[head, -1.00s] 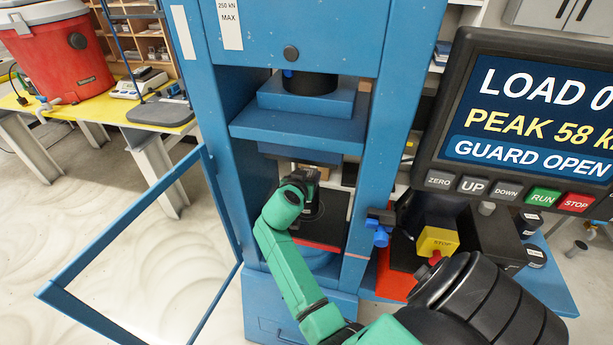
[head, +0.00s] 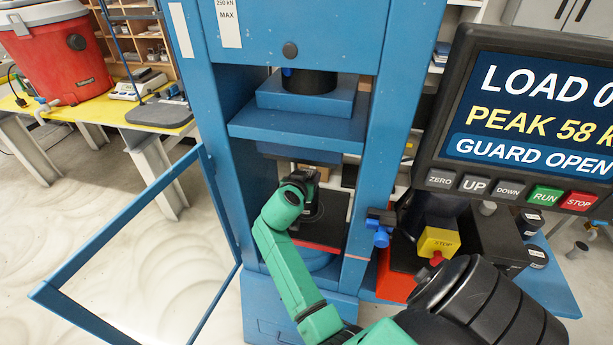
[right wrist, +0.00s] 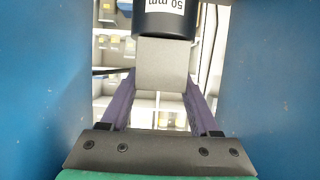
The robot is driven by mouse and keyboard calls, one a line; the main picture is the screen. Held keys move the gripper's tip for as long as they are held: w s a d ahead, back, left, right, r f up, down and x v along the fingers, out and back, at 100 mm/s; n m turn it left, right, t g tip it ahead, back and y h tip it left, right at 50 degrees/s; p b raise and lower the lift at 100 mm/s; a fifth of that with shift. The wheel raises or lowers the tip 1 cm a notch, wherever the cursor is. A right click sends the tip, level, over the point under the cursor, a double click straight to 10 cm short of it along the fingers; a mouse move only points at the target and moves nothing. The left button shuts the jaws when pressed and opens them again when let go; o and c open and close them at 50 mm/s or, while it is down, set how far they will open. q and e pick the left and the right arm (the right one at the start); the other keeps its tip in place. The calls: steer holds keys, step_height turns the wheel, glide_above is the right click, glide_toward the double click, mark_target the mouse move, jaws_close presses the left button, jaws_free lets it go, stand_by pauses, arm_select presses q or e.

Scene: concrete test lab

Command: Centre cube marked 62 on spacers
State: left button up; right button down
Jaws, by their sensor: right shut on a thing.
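My right gripper (head: 302,182) reaches into the blue press, between its upper block and the lower platen (head: 335,215). In the right wrist view its purple fingers (right wrist: 160,80) are shut on a plain grey cube (right wrist: 160,62). No number shows on the visible face. A black cylindrical spacer (right wrist: 163,22) labelled 50 mm adjoins the cube; its label is upside down in that picture. The arm and gripper mostly hide the cube there. I cannot tell whether it touches the spacer. My left gripper is out of view.
The press's blue columns (head: 392,130) stand close on both sides. The upper block (head: 300,122) hangs above. The guard door (head: 120,245) is swung open to the left.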

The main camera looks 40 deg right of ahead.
steer(key=shift+f, duration=0.1)
stand_by(0.4)
steer(key=shift+c, duration=0.2)
jaws_free()
